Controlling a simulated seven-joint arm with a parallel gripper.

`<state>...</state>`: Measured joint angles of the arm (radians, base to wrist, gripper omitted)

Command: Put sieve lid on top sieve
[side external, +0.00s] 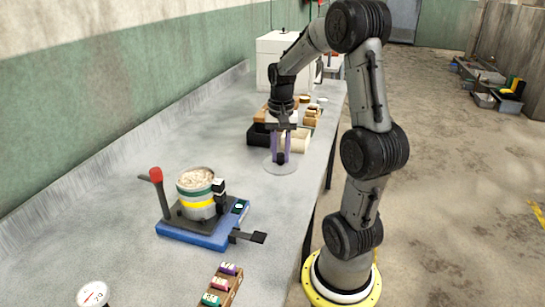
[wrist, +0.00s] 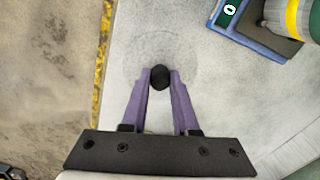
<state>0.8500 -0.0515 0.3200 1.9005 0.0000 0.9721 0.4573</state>
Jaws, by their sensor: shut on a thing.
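The sieve lid (side external: 290,168) is a clear, thin disc with a black knob. In the wrist view its see-through disc (wrist: 140,62) and black knob (wrist: 160,78) show at the fingertips. My gripper (side external: 281,157), with purple fingers, is shut on the knob; I cannot tell whether the disc touches the table. The sieve stack (side external: 198,203), banded green, yellow and grey, stands upright on a blue-based shaker to the left and nearer the camera. Its open top sieve (side external: 196,178) holds pale grain. In the wrist view part of the stack (wrist: 292,18) shows at the top right.
The shaker's blue base (side external: 190,234) has a red-knobbed post and a black side lever. A rack of small coloured items (side external: 222,284) and a round dial (side external: 92,294) stand in front. Bins (side external: 262,136) and a white box (side external: 283,62) stand behind. Bare table (side external: 130,165) lies at left.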

